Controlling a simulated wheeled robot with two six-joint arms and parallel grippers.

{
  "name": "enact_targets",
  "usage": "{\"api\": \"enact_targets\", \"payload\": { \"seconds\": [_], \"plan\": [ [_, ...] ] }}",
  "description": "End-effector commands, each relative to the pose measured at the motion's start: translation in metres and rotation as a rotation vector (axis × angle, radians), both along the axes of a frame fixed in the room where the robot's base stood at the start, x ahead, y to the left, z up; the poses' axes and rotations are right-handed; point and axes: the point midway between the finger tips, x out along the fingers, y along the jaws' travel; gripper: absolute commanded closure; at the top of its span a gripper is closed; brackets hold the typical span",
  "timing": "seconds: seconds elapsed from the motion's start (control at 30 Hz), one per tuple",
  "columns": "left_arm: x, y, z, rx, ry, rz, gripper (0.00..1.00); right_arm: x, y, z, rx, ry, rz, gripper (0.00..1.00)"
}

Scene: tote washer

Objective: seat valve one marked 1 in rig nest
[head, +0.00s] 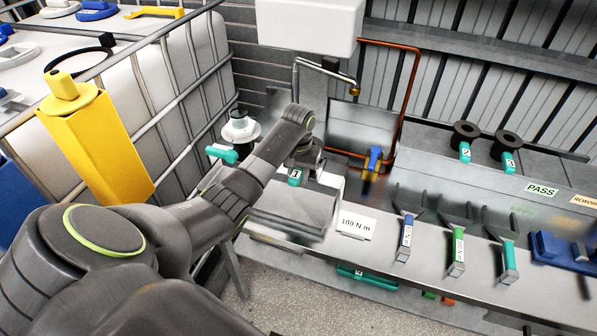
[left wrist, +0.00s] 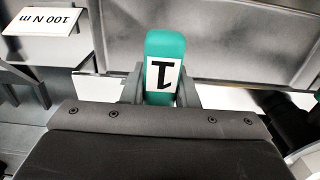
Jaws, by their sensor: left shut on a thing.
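My left gripper (head: 304,160) is shut on valve one, whose teal handle (head: 295,177) carries a white label marked 1. In the left wrist view the teal handle (left wrist: 163,45) stands between the two grey fingers, its 1 upside down. The rest of the valve is hidden by the gripper. The gripper is over the left part of the steel bench, near a grey boxy block (head: 293,212). A rig with a copper pipe (head: 405,85) and a blue and yellow clamp-like part (head: 374,160) stands behind to the right. I cannot clearly make out the nest. My right gripper is not in view.
Two black-ringed valves (head: 466,132) with teal tags stand on the back ledge at right. Several wrenches (head: 407,235) lie along the bench front, right of a 100 N m card (head: 357,224). A caged white tank (head: 140,100) and a yellow post (head: 95,140) crowd the left.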

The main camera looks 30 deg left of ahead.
Motion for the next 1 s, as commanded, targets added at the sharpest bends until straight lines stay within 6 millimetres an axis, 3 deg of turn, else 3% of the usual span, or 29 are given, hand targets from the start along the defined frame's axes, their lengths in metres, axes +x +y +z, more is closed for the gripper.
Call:
{"api": "enact_targets", "payload": {
  "seconds": [1.0],
  "plan": [
    [0.0007, 0.0005, -0.0026, 0.001, -0.003, 0.000, 1.00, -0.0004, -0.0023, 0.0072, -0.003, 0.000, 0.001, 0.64]
  ]
}}
